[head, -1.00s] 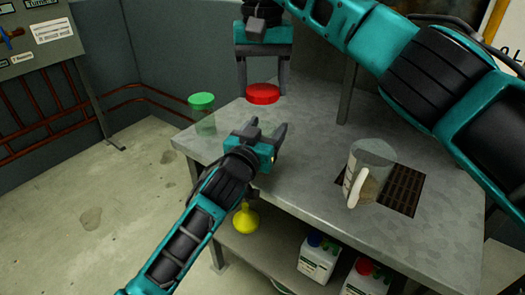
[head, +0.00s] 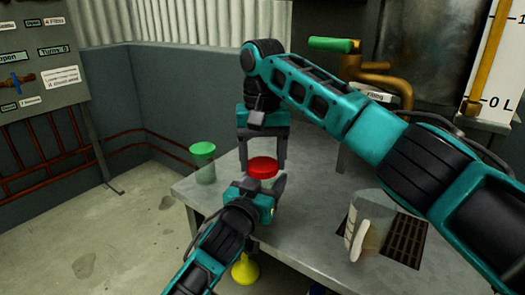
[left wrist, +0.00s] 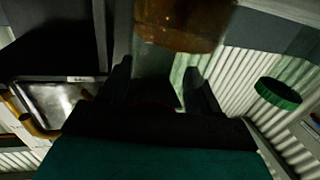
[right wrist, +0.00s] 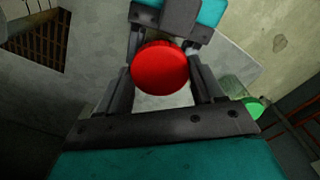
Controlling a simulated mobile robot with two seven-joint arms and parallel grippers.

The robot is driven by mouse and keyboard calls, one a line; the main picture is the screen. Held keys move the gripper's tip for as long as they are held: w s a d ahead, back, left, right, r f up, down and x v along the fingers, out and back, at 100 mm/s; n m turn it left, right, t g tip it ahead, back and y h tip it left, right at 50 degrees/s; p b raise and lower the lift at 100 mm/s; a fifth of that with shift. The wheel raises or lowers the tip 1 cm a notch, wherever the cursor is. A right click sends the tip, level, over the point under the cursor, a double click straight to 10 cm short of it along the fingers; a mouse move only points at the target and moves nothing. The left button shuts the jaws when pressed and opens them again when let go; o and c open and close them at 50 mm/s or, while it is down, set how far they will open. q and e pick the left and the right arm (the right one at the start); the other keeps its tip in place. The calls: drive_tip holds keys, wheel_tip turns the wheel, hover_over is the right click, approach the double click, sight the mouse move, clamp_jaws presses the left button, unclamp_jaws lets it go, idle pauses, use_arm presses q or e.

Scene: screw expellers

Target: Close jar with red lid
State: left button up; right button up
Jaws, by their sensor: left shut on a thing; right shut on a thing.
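The red lid (head: 263,167) is near the left end of the metal table, level in the head view. My right gripper (head: 262,158) points down from above and is shut on it, one finger on each side. The red lid also fills the space between the fingers in the right wrist view (right wrist: 160,68). My left gripper (head: 259,187) reaches in from the front, just below the lid, and is shut on the jar. The head view mostly hides the jar.
A jar with a green lid (head: 203,149) stands to the left on the table. A clear jug (head: 370,225) stands at the right by a dark grate (head: 408,240). A yellow funnel (head: 245,268) is below the tabletop (head: 315,215). A pipe with a green handle (head: 333,44) is behind.

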sight(263, 164)
idle(0.5)
drive_tip(key=shift+f, duration=0.9)
drive_tip(key=shift+f, duration=0.55)
drive_tip(key=shift+f, duration=0.35)
drive_tip(key=shift+c, duration=0.4)
drive_tip(key=shift+d, duration=0.1)
drive_tip(key=shift+r, duration=0.25)
idle(0.7)
